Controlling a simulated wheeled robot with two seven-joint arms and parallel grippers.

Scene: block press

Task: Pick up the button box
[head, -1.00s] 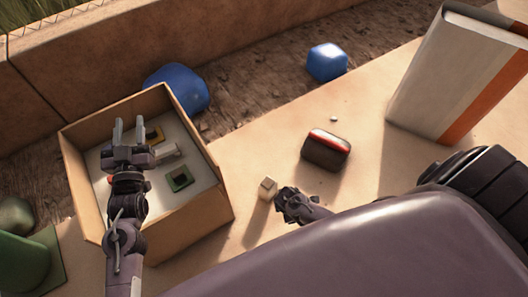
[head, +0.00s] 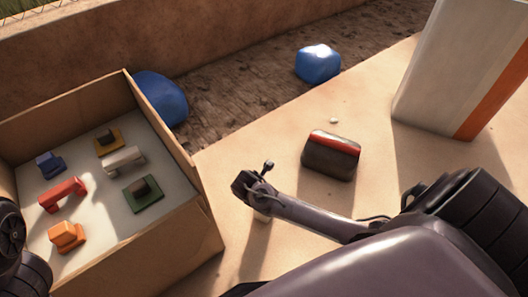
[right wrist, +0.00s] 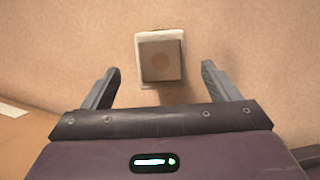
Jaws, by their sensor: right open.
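My left gripper is out of view; only part of that arm shows at the lower left edge.
An open cardboard box (head: 208,222) at left holds several coloured blocks. A dark rounded block with a red stripe (head: 331,155) lies right of my right gripper. A tall white and orange block (head: 450,75) stands at back right. Blue lumps (head: 318,63) lie beyond the table.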

